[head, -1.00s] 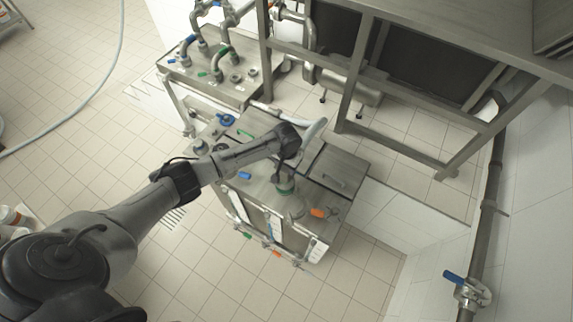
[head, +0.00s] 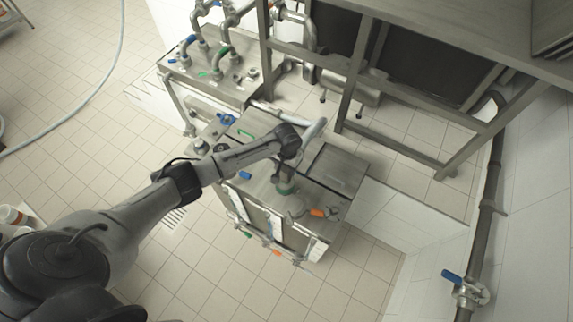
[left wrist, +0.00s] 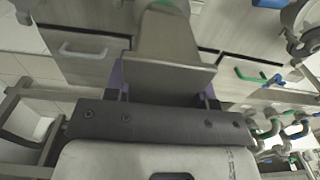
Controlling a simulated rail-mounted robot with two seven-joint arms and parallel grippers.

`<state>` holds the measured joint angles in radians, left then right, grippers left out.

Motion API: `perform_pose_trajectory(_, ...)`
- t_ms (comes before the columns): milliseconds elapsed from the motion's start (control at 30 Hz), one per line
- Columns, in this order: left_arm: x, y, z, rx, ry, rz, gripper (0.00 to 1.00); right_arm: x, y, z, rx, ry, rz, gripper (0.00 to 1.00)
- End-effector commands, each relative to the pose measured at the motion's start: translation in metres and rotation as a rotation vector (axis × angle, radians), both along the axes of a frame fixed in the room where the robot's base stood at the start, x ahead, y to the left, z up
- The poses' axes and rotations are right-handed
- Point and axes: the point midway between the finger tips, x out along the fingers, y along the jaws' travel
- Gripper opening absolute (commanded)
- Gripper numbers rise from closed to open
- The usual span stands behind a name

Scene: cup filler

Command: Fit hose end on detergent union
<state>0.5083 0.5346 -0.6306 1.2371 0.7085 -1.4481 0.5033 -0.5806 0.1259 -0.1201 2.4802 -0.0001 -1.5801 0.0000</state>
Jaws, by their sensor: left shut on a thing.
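My left gripper (head: 287,168) is over the top of the steel cart, with its wrist bent downward. A green-ringed fitting (head: 285,188) shows just below the gripper in the head view. I cannot tell whether it belongs to the held piece or to the cart, nor whether they touch. I cannot make out which fitting is the detergent union. My right gripper is in neither view.
The steel cart (head: 338,166) has an orange-handled valve (head: 322,212) to the right of the gripper. A pipe stand (head: 210,85) is behind on the left, and a steel frame (head: 395,150) behind on the right. Open tiled floor lies in front.

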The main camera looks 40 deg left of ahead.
Motion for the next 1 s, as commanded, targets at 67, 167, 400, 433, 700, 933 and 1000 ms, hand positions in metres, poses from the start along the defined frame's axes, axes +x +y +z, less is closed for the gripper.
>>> perform_pose_trajectory(67,0.001,0.000,0.001,-0.001,-0.003,0.000,0.00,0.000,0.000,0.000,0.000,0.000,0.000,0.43)
perform_pose_trajectory(167,0.001,0.000,0.000,-0.001,-0.003,0.000,0.00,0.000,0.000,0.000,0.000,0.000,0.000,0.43)
perform_pose_trajectory(400,0.001,0.000,-0.004,-0.001,-0.004,0.000,0.00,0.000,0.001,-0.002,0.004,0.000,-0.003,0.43)
perform_pose_trajectory(433,0.001,0.000,-0.005,-0.001,-0.004,0.000,0.00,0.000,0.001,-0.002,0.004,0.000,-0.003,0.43)
perform_pose_trajectory(700,0.001,0.000,-0.010,-0.001,-0.004,0.000,0.00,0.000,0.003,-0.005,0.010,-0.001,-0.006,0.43)
perform_pose_trajectory(933,0.001,0.000,-0.015,0.000,-0.003,0.000,0.00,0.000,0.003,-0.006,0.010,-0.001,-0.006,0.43)
perform_pose_trajectory(1000,0.001,0.000,-0.017,0.000,-0.003,0.001,0.00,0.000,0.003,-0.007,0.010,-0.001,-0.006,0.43)
